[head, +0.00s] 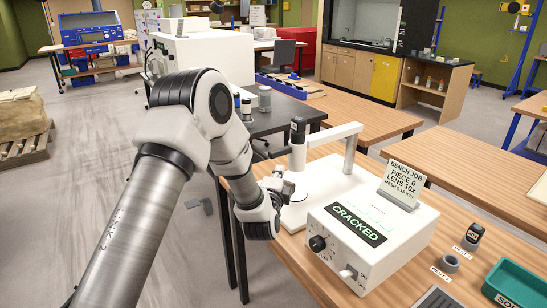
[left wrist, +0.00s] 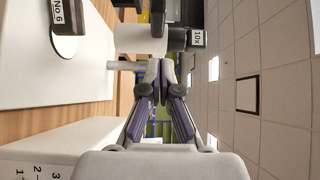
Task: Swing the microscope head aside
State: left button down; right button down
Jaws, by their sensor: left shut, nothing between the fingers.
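The microscope stands on the bench with a white base (head: 325,185), a post and a horizontal arm (head: 335,132). Its head (head: 298,150) is a white upright cylinder with a dark top. In the left wrist view the head (left wrist: 140,39) lies just beyond the fingertips, with a black part labelled 10x (left wrist: 196,39). A dark piece marked No 6 (left wrist: 66,14) sits on the round stage below. My left gripper (head: 284,188) is shut and empty, close beside the lower head; it also shows in the left wrist view (left wrist: 160,68). I cannot tell whether it touches. My right gripper is out of view.
A white control box (head: 375,235) showing CRACKED stands in front of the microscope, with a BENCH JOB card (head: 402,185) on top.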

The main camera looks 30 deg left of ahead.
aim_at(276, 155)
pick_arm(q)
jog(key=w+a+p, duration=0.1)
jog(key=w+a, duration=0.1)
jog(key=w+a+p, duration=0.1)
jog(key=w+a, duration=0.1)
jog(key=shift+w+r, duration=0.1)
jog(key=shift+w, duration=0.25)
jog(key=shift+a, duration=0.55)
jog(key=shift+w+d, duration=0.1)
